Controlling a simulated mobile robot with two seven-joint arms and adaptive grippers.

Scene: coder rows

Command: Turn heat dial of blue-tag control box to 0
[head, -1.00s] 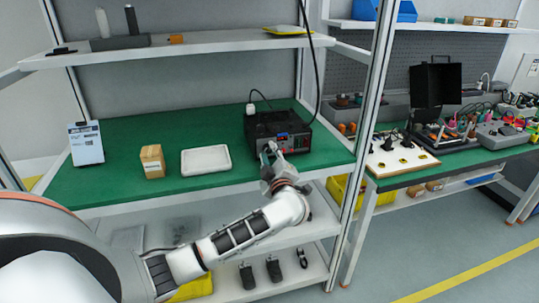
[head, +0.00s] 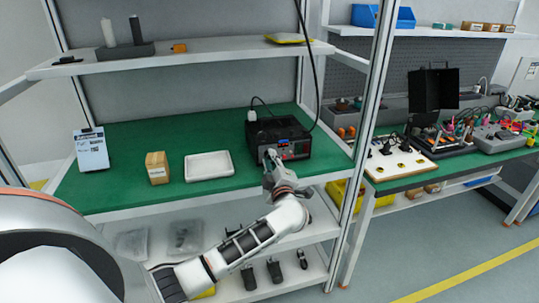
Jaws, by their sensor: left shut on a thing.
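The black control box (head: 276,131) stands on the green bench at its right part, with a small blue tag and a red display on its front face. My left gripper (head: 270,156) is at the left part of that front face, shut on what appears to be the heat dial. The fingers cover the dial, so its pointer and setting cannot be read. My right gripper is not in view.
A white tray (head: 209,167), a wooden box (head: 157,168) and a paper sign (head: 91,150) stand on the green bench (head: 120,188) left of the box. A black cable hangs behind the box. A metal post (head: 366,120) rises at the right.

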